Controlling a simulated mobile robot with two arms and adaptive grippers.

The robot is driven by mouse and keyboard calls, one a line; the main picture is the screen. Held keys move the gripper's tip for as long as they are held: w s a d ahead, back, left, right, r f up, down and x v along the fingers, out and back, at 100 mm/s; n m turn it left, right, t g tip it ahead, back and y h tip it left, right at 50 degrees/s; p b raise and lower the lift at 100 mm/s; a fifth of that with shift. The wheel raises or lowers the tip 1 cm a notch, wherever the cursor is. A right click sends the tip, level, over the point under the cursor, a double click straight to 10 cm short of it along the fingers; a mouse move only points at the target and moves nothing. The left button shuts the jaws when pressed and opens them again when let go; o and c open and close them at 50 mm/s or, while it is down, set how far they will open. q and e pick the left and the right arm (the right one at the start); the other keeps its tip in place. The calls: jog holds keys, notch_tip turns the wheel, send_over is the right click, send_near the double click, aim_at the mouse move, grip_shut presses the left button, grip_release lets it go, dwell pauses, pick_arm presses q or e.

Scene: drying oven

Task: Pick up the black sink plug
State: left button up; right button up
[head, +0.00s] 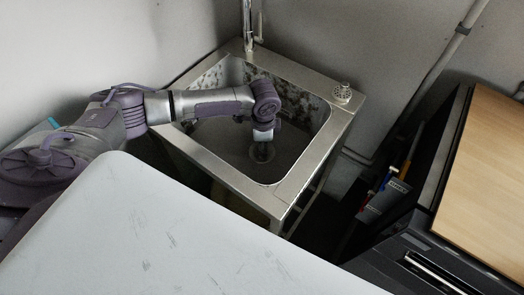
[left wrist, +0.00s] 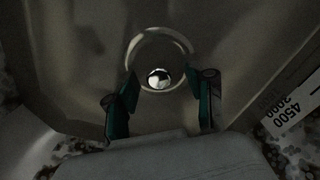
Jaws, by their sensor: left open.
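The steel sink (head: 319,139) stands against the wall in the head view. My left gripper (head: 262,140) reaches down into its basin from the left. In the left wrist view its two green-edged fingers (left wrist: 161,84) are apart and empty. Between and just past the fingertips is a pale round ring (left wrist: 187,47) with a shiny metal centre (left wrist: 159,78) on the basin floor. I cannot tell whether this is the plug or the drain, and no clearly black plug stands out. My right gripper is not in view.
A faucet (head: 248,25) rises at the sink's back edge. A small round metal piece (head: 342,92) sits on the right rim. A white tabletop (head: 170,240) fills the front, and a dark cabinet with a wooden top (head: 492,150) stands right. The basin walls are close around the gripper.

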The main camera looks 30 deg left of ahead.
pick_arm(q)
jog(key=shift+c, duration=0.2)
grip_shut()
